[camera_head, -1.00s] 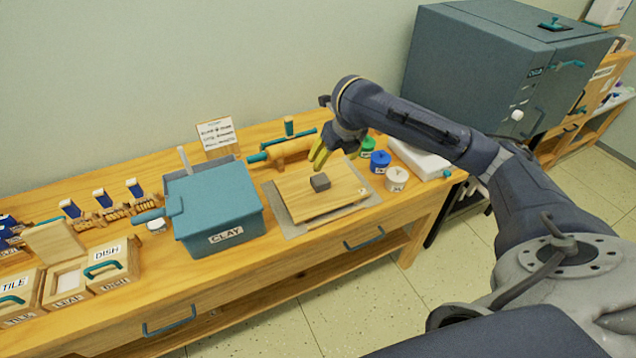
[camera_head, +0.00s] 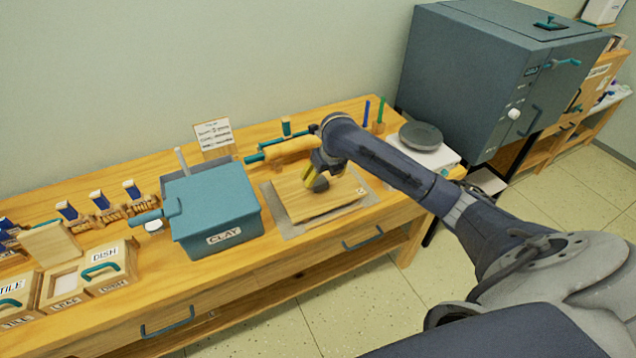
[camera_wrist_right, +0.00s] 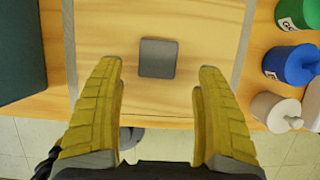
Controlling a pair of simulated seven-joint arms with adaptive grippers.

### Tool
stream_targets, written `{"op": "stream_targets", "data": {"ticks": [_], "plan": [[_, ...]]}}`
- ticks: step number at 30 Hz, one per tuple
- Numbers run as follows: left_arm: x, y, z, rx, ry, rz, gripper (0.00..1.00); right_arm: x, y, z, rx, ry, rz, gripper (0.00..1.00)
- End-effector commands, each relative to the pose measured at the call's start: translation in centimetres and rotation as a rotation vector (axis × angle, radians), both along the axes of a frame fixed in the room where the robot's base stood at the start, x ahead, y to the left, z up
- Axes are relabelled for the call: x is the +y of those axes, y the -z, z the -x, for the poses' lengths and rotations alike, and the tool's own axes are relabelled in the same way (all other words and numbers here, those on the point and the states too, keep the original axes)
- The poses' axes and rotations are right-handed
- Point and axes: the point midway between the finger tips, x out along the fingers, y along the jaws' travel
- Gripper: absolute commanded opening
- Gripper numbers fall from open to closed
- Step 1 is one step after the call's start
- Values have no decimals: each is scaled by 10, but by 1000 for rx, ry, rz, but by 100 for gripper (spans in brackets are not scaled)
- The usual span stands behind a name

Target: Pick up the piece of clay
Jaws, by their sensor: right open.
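The piece of clay is a small dark grey block (camera_wrist_right: 158,57) on the wooden board (camera_head: 290,197). In the head view the clay (camera_head: 321,185) is partly covered by my right gripper (camera_head: 313,179). My right gripper is open, with its yellow fingers low over the board. In the right wrist view the clay lies ahead, between the lines of the two fingers (camera_wrist_right: 160,70), with a gap to either side. I cannot tell the exact height of the fingertips above the board. My left gripper is not in view.
A teal box labelled CLAY (camera_head: 215,205) stands left of the board. A rolling pin (camera_head: 290,147) lies behind it. Green, blue (camera_wrist_right: 291,64) and pale jars stand to its right. A scale (camera_head: 421,137) and a kiln (camera_head: 490,75) are farther right.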

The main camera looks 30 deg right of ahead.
Motion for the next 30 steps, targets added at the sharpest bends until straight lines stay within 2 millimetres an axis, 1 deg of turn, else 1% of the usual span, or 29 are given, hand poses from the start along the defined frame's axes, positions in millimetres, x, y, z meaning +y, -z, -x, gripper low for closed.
{"op": "stream_targets", "data": {"ticks": [9, 12, 15, 26, 30], "plan": [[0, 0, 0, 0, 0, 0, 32, 4, 26, -16, 3, 1, -5, 73], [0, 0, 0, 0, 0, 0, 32, 3, 37, -20, 3, 1, -4, 73], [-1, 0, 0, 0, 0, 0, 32, 2, 42, -23, 2, 1, -2, 73], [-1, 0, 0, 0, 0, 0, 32, 1, 45, -24, 0, 1, 0, 73], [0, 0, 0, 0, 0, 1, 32, 1, 45, -24, 1, 1, 0, 56]]}}
